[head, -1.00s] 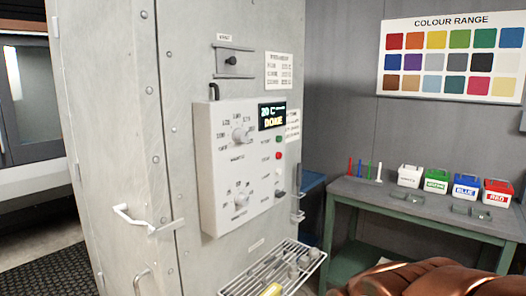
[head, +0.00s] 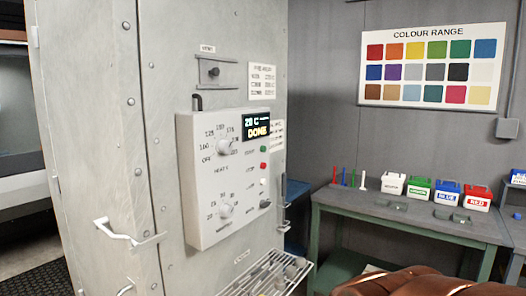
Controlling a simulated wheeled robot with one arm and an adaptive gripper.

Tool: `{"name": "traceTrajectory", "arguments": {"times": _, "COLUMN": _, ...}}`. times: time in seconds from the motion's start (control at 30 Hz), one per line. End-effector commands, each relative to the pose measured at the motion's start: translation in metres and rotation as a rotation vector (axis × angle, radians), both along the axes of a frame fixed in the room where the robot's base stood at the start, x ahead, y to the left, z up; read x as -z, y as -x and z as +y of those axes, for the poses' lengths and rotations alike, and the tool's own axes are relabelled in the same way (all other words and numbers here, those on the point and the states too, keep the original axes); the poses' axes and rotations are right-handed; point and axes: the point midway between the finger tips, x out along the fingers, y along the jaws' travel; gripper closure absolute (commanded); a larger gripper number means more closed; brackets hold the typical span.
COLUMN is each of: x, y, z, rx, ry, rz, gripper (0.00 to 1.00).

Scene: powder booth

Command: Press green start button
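The white control box (head: 213,180) is fixed to the side of the large grey metal cabinet (head: 90,130). The green start button (head: 264,149) sits near the box's right edge, just under the lit display (head: 256,127), which reads "20 C" and "DONE". A red button (head: 263,164) is directly below the green one, with a white button and a dark switch lower down. Two dials, upper (head: 223,146) and lower (head: 226,210), are on the left of the panel. My gripper is not in view.
A wire rack (head: 268,275) juts from the cabinet below the box. A white door handle (head: 128,236) sticks out at left. A green-legged bench (head: 400,222) at right carries labelled tubs and small trays. A colour chart (head: 432,66) hangs behind.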

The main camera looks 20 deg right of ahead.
Motion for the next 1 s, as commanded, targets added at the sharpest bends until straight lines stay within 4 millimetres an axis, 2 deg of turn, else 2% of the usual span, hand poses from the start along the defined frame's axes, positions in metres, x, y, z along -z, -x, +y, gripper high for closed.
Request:
{"name": "traceTrajectory", "arguments": {"times": 0.03, "x": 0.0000, "y": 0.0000, "z": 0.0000, "rx": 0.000, "ry": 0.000, "rz": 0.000, "gripper": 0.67}}
{"name": "traceTrajectory", "arguments": {"times": 0.37, "x": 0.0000, "y": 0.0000, "z": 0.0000, "rx": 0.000, "ry": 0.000, "rz": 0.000, "gripper": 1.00}}
{"name": "traceTrajectory", "arguments": {"times": 1.0, "x": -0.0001, "y": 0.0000, "z": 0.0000, "rx": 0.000, "ry": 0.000, "rz": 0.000, "gripper": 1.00}}
